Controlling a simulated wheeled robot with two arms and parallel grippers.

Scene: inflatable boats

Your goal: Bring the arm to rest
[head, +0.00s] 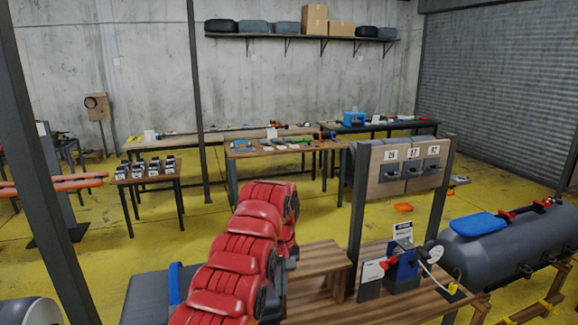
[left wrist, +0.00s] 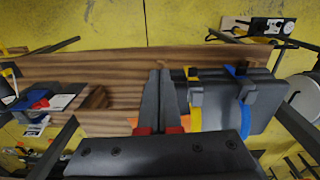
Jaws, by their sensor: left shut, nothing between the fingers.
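My left arm (head: 240,260) with its red covers rises through the lower middle of the head view and hides most of its own gripper there. In the left wrist view my left gripper (left wrist: 160,72) points away from the camera, its two dark fingers together with nothing between them. It is over a brown wooden tabletop (left wrist: 110,68). A dark grey case (left wrist: 260,105) with a yellow and a blue strap lies just right of the fingers in that view. Whether the fingers touch the case or wood cannot be told. My right gripper is not in view.
The wooden bench (head: 340,305) bears a blue device (head: 403,268) at right. A dark post (head: 357,210) and numbered panel (head: 404,165) stand behind it. A grey tank (head: 500,250) lies at right. Tables with small items stand farther back; yellow floor (head: 330,218) is open between.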

